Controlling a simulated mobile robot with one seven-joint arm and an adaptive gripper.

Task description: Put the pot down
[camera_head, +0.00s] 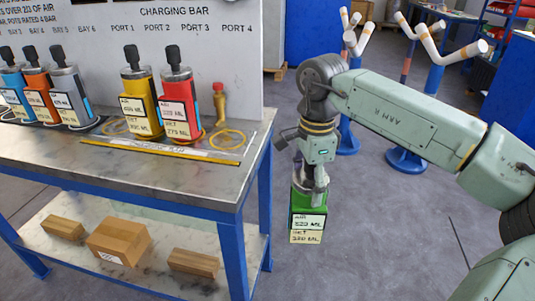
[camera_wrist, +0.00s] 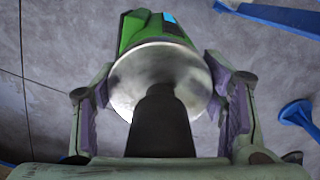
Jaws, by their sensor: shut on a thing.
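A green pot (camera_head: 308,200) with a metal top and a white and cream label hangs upright from my gripper (camera_head: 313,180), to the right of the table and clear of it. In the wrist view, the pot's round metal top (camera_wrist: 150,75) and dark knob (camera_wrist: 160,125) sit between the two fingers of my gripper (camera_wrist: 165,90). The fingers are closed on the sides of the top. The pot's label reads AIR and NET with numbers. The floor lies below the pot.
A blue-framed table (camera_head: 190,180) stands at left. It bears a yellow pot (camera_head: 140,90), a red pot (camera_head: 179,100), several bay pots, a brass fitting (camera_head: 219,103) and yellow rings (camera_head: 226,139). Wooden blocks (camera_head: 118,240) lie on its lower shelf. Blue stands (camera_head: 407,158) are behind my arm.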

